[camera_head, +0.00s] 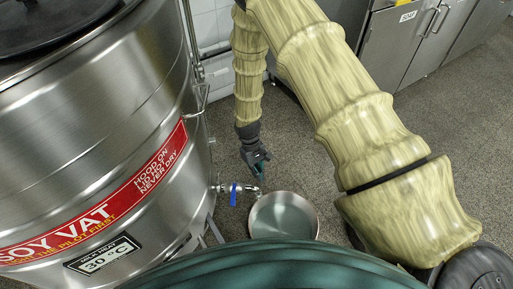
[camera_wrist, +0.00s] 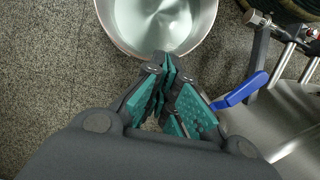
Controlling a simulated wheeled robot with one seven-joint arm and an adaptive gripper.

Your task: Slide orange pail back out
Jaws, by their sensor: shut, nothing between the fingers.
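A round pail (camera_head: 314,214) holding pale greenish-white liquid stands on the floor below the vat's outlet valve. It looks grey metal; I see no orange on it. It also shows at the top of the wrist view (camera_wrist: 108,30), cut off by the frame edge. My gripper (camera_head: 260,168) points down beside the valve, beyond the pail in the head view. In the wrist view my gripper (camera_wrist: 165,62) is shut and empty, its fingertips close to the pail's rim. I cannot tell whether they touch it.
The steel soy vat (camera_head: 120,130) fills the left. Its valve has a blue lever (camera_head: 233,194), also seen in the wrist view (camera_wrist: 240,92), close to my gripper. Steel cabinets (camera_head: 410,40) stand at the back. Speckled floor (camera_head: 440,120) is open to the right.

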